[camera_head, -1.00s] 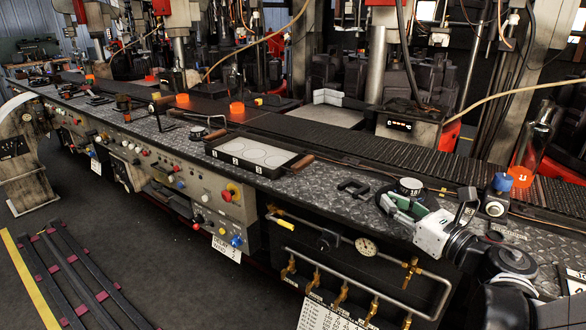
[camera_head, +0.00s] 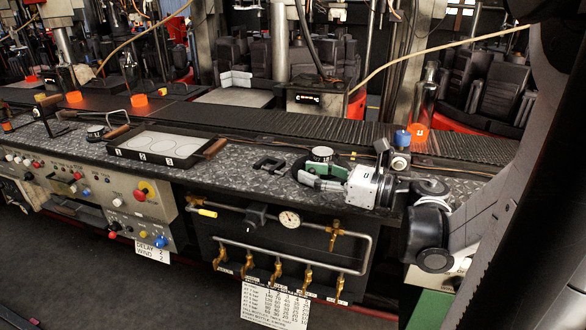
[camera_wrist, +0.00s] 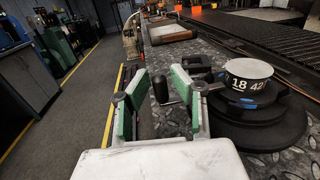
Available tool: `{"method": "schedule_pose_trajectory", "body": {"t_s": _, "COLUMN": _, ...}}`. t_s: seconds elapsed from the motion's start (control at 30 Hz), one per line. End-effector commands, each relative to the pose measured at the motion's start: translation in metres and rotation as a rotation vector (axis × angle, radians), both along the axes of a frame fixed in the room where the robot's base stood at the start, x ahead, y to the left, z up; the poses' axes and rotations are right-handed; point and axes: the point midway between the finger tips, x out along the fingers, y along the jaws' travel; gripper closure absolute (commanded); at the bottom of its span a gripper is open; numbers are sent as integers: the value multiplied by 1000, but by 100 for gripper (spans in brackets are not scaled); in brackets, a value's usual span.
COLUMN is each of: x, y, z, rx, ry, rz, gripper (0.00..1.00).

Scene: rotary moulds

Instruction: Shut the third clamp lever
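My gripper (camera_head: 322,182) is at the front edge of the bench in the head view, pointing left. In the wrist view my gripper (camera_wrist: 158,78) is open, with its two green-padded fingers apart. A small black upright part (camera_wrist: 157,88) shows between the fingers; I cannot tell whether it lies within their reach. No row of clamp levers can be made out for certain, so I cannot tell which is the third. Several brass valve fittings (camera_head: 276,272) hang from a pipe below the bench, apart from my gripper.
A white-topped dial (camera_head: 321,154), reading 18 and 42 in the wrist view (camera_wrist: 248,75), stands close beside my gripper. A black bracket (camera_head: 270,165) and a tray with circles (camera_head: 120,153) lie to the left. A bottle (camera_head: 424,112) stands behind. The floor in front is clear.

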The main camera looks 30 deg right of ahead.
Motion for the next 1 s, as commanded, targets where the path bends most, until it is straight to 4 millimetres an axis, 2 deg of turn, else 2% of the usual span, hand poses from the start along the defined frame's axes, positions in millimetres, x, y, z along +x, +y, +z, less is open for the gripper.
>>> {"method": "schedule_pose_trajectory", "body": {"t_s": 0.47, "x": -6, "y": -5, "z": 0, "rx": 1, "ry": -1, "rz": -2, "gripper": 68}}
{"method": "schedule_pose_trajectory", "body": {"t_s": 1.0, "x": -71, "y": -47, "z": 0, "rx": 0, "ry": 0, "rz": -5, "gripper": 68}}
